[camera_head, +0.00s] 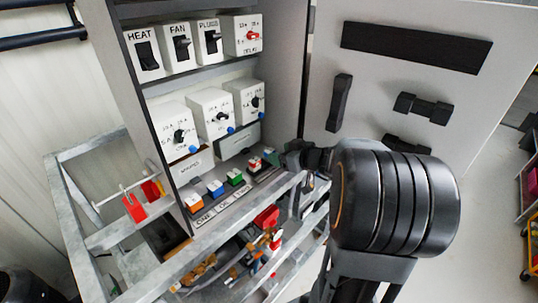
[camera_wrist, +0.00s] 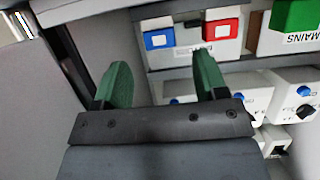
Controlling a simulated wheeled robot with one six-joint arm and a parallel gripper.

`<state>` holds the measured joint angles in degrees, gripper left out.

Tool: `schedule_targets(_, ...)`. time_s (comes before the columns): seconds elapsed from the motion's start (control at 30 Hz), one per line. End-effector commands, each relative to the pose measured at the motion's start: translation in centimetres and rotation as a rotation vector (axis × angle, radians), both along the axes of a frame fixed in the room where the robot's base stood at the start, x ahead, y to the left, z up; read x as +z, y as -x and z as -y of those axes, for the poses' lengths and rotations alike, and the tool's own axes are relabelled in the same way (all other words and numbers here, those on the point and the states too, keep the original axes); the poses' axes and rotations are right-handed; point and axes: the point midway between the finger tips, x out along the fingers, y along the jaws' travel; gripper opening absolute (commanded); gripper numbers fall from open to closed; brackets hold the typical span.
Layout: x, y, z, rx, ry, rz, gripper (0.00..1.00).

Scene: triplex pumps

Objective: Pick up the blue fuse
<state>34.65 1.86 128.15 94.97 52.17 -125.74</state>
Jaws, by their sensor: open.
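In the wrist view a blue fuse (camera_wrist: 158,40) sits upright in a white holder, left of a red one. My gripper (camera_wrist: 163,75) has two green fingers spread apart with nothing between them. The blue fuse shows beyond the gap between the fingertips, apart from them. In the head view a blue block (camera_head: 215,187) sits in the row on the low shelf, between an orange and a green one. I cannot tell whether it is the same blue fuse. My gripper is at the right end of that row, mostly hidden by my dark wrist.
A red fuse (camera_wrist: 217,30) stands close to the right finger. White dial boxes (camera_head: 212,112) and switches (camera_head: 146,55) fill the shelves above. A metal rail (camera_head: 235,218) runs in front.

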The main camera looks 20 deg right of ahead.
Motion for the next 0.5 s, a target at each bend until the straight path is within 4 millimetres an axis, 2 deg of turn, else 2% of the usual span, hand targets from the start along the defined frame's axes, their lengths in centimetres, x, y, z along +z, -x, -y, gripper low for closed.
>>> schedule_targets(0.3,-1.2,-3.4,-1.6,0.004,-0.002,-0.003,0.66)
schedule_targets(0.5,-1.7,-4.1,-1.9,0.001,-0.001,-0.001,0.66)
